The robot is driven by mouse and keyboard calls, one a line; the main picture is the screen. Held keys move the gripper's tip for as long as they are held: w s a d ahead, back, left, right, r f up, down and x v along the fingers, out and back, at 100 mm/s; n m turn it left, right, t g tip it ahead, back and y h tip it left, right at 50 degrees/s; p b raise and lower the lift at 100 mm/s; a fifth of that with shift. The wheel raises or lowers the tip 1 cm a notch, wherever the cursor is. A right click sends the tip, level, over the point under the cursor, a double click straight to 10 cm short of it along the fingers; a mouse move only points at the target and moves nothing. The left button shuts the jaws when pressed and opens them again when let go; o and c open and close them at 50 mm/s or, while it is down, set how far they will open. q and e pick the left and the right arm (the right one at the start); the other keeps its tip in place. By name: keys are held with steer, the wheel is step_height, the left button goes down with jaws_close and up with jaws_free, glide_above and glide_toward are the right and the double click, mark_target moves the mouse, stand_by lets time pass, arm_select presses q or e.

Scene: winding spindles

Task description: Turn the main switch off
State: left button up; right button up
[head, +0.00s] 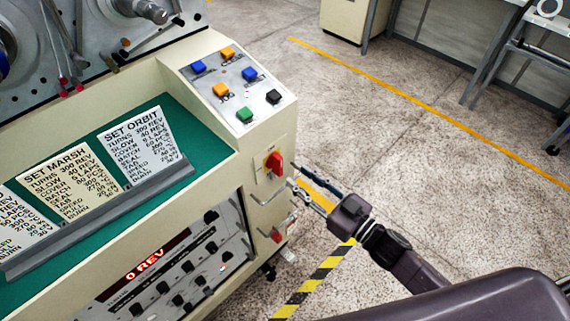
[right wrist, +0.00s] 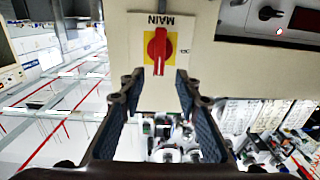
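The main switch (head: 274,164) is a red rotary knob on a yellow plate at the right end of the cream machine (head: 225,178). In the right wrist view the knob (right wrist: 158,48) sits under an upside-down MAIN label, and its red handle points up and down in the picture. My right gripper (head: 301,178) is open, close in front of the switch and a little to its right in the head view. In the right wrist view its fingertips (right wrist: 158,78) are spread to either side of the handle's lower end. Contact cannot be told. My left gripper is out of view.
A button panel (head: 234,84) lies above the switch. A metal handle (head: 265,199) and another red part (head: 277,236) lie below it. The control front has a lit display (head: 158,262) reading 0 REV. Open floor (head: 370,120) lies to the right.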

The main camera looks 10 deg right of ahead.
mark_target(281, 163)
steer(key=x, duration=0.6)
steer(key=shift+w+a+p, duration=0.2)
steer(key=shift+w+p, duration=0.05)
steer(key=shift+p, duration=0.1)
steer(key=shift+c, duration=0.4)
jaws_close()
